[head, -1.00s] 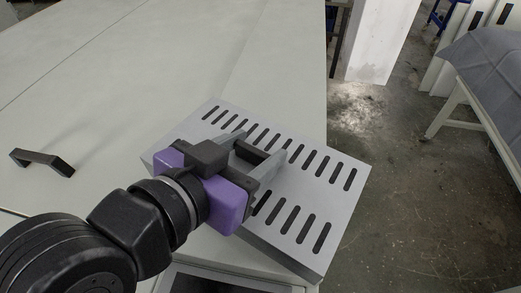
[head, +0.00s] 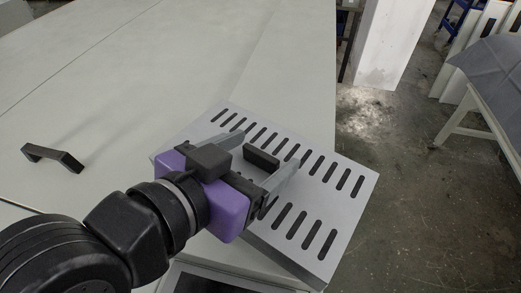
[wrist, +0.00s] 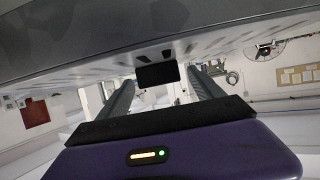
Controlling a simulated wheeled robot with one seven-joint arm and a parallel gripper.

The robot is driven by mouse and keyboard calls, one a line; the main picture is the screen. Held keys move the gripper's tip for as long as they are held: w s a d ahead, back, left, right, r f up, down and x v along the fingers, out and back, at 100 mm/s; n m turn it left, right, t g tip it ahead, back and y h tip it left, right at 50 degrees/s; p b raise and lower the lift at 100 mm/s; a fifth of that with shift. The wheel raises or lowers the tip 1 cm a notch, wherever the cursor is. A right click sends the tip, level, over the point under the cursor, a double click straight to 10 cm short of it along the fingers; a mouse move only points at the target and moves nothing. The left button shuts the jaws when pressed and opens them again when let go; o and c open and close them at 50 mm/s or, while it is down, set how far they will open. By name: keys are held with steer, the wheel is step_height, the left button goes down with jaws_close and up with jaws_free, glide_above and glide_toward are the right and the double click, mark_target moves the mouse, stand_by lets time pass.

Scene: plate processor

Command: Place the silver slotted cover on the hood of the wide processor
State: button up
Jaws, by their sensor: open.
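The silver slotted cover (head: 352,163), a flat grey plate with rows of dark slots, lies at the right edge of the wide processor's pale top (head: 170,75). Its right part shows beyond that edge, over the floor; whether it rests fully flat is unclear. A black handle (head: 262,158) stands on the cover. My gripper (head: 268,149) is open, one finger on each side of this handle, with visible gaps. The wrist view shows the cover's grey face (wrist: 90,45) across the top and the handle (wrist: 157,74) between the fingers. My arm hides the cover's near left part.
A separate black handle (head: 52,157) is fixed on the pale top at the left. A dark-framed panel (head: 215,281) shows below the cover. Concrete floor lies to the right, with a cloth-covered table (head: 495,65) and a white pillar (head: 385,45) farther back.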

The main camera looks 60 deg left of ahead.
steer(key=v, duration=1.1)
steer(key=shift+b, duration=0.45)
steer(key=shift+d, duration=0.1)
